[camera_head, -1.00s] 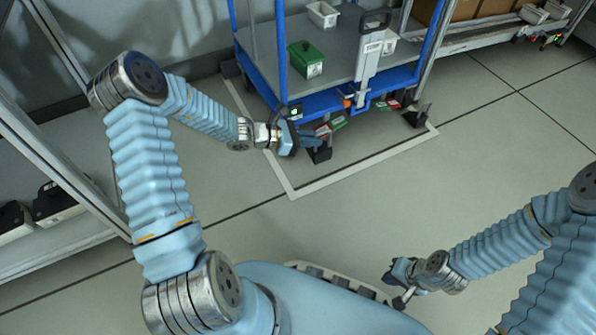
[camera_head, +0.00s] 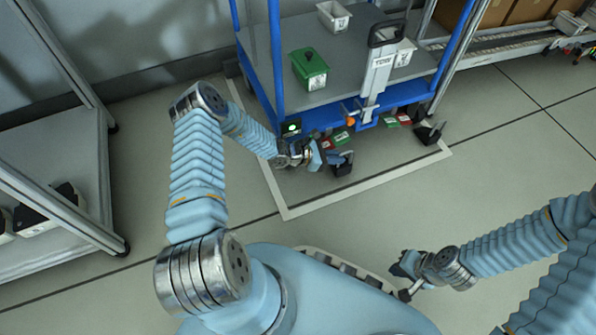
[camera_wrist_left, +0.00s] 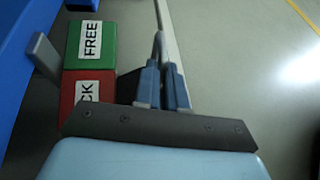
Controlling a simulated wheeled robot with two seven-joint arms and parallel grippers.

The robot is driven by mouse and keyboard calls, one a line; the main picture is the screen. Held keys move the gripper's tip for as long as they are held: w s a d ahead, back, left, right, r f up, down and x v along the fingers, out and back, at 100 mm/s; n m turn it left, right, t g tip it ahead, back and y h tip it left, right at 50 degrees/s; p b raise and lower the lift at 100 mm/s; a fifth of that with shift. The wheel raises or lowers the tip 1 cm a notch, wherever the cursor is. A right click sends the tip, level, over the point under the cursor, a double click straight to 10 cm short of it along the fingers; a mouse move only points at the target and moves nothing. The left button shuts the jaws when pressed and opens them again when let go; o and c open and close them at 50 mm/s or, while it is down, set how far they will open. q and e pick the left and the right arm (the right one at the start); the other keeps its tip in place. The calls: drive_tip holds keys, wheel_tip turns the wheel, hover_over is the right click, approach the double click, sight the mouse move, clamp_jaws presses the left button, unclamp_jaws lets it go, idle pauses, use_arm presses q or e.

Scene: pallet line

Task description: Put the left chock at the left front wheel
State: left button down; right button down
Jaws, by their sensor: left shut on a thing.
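The left chock (camera_head: 343,168) is a small black block low at the cart's front left corner, close to the floor. My left gripper (camera_head: 335,158) is shut on it. In the left wrist view the two blue-grey fingers (camera_wrist_left: 162,88) are close together, with a dark shape beside them that may be part of the chock. The left front wheel is hidden under the cart (camera_head: 303,106), so I cannot tell whether the chock touches it. My right gripper (camera_head: 403,281) hangs low over the floor, away from the cart; its jaw opening is unclear.
The red pedal (camera_wrist_left: 86,91) and green FREE pedal (camera_wrist_left: 91,43) are close left of my fingers. Another black chock (camera_head: 430,133) sits near the cart's right corner. White tape (camera_head: 370,181) outlines the floor there. A shelf (camera_head: 55,160) stands left. Open floor lies in front.

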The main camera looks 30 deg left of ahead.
use_arm(q)
drive_tip(key=s+a+f+b, duration=0.1)
drive_tip(key=s+a, duration=1)
drive_tip(key=s, duration=0.1)
drive_tip(key=shift+s+f+b, duration=0.15)
drive_tip(key=shift+s+b, duration=0.15)
drive_tip(key=shift+s, duration=0.1)
drive_tip(key=shift+f, duration=0.1)
drive_tip(key=shift+f, duration=0.15)
drive_tip(key=c, duration=1.2)
unclamp_jaws()
